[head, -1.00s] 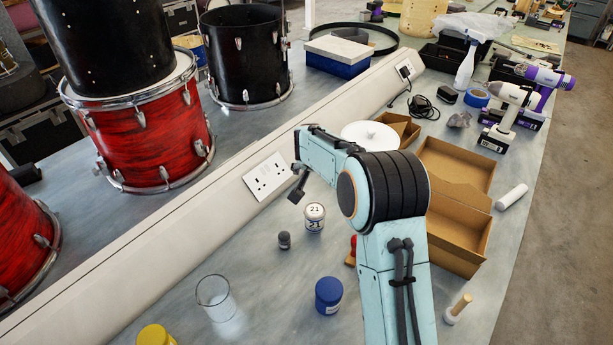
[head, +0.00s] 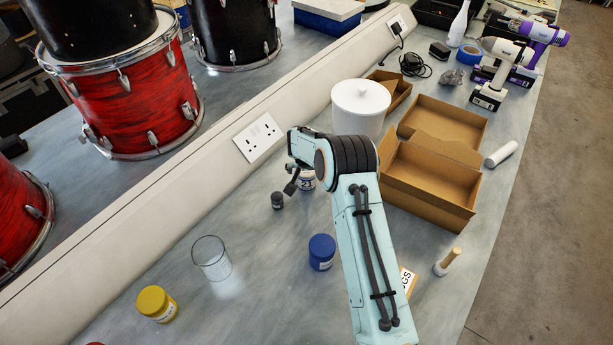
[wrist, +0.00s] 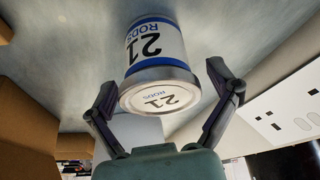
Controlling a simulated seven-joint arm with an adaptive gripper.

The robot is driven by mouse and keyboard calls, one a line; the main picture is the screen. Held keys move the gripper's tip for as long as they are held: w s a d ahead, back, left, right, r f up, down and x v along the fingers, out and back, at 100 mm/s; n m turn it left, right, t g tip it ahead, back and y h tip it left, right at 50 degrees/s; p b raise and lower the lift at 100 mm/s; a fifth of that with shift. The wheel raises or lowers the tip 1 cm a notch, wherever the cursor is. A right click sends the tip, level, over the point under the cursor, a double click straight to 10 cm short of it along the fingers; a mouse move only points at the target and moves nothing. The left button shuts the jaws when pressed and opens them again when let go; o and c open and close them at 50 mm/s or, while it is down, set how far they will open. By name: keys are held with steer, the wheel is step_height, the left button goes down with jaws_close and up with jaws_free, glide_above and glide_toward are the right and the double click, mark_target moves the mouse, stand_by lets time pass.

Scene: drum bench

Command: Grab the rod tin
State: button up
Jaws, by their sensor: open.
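The rod tin (wrist: 152,55) is a white and blue can marked "21 RODS" with a metal rim. In the wrist view its lid faces me, and it sits between the fingers of my gripper (wrist: 165,100). The fingers are spread to either side, with visible gaps beside the tin. In the head view the tin (head: 307,182) stands on the bench, partly hidden by my arm. My gripper (head: 291,187) is beside it there, with one dark finger showing.
A blue jar (head: 321,252), a glass beaker (head: 211,258) and a yellow-lidded jar (head: 156,303) stand nearer. Cardboard boxes (head: 430,180) and a white lidded canister (head: 360,107) are to the right and behind. A socket trunking (head: 200,185) runs behind.

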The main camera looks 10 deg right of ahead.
steer(key=c, duration=1.2)
steer(key=shift+r, duration=0.2)
